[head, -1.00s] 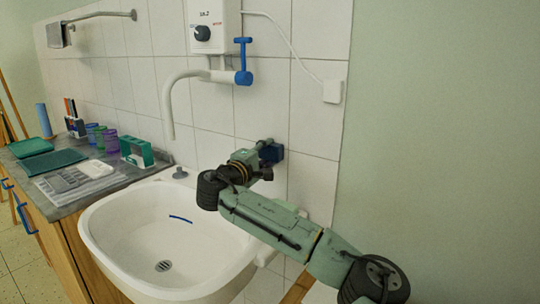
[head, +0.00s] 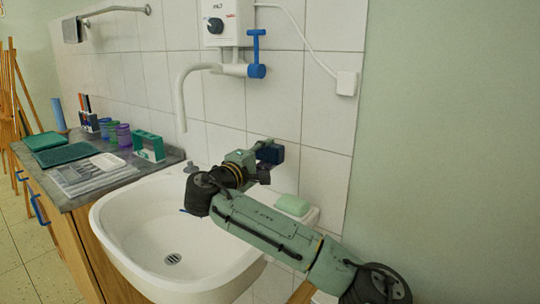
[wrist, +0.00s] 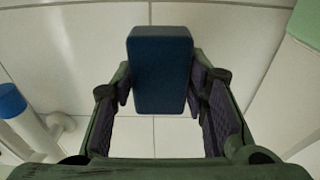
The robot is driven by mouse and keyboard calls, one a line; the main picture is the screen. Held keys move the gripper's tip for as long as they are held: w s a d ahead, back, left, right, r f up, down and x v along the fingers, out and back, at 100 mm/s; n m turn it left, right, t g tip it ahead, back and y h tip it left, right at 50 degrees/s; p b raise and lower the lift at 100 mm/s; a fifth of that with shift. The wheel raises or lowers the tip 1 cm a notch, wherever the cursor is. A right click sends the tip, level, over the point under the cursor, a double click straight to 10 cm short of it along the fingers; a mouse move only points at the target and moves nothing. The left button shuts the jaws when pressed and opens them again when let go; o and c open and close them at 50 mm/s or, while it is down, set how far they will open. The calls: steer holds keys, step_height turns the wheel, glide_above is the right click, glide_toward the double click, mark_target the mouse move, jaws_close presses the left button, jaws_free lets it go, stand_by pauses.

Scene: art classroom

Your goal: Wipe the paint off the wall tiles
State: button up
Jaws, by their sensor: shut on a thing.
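My gripper (head: 256,154) is shut on a dark blue block (head: 271,153), which looks like a sponge. The block also shows between the fingers in the wrist view (wrist: 160,72). It is at the white wall tiles (head: 328,120), right of the tap and above the basin's back edge; I cannot tell whether it touches them. No paint shows on the visible tiles; the patch behind the block and gripper is hidden. A small blue mark (head: 184,211) shows in the basin, partly covered by my arm.
The white basin (head: 118,222) lies below my arm. A white tap (head: 183,92) and heater (head: 224,22) with a blue-handled valve (head: 256,70) are above. A pale green block (head: 292,205) sits by the basin's right rim. The counter (head: 108,184) at left holds trays and cups.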

steer(key=shift+b+v, duration=0.35)
steer(key=shift+v, duration=1.15)
steer(key=shift+w+a, duration=0.1)
steer(key=shift+a, duration=0.05)
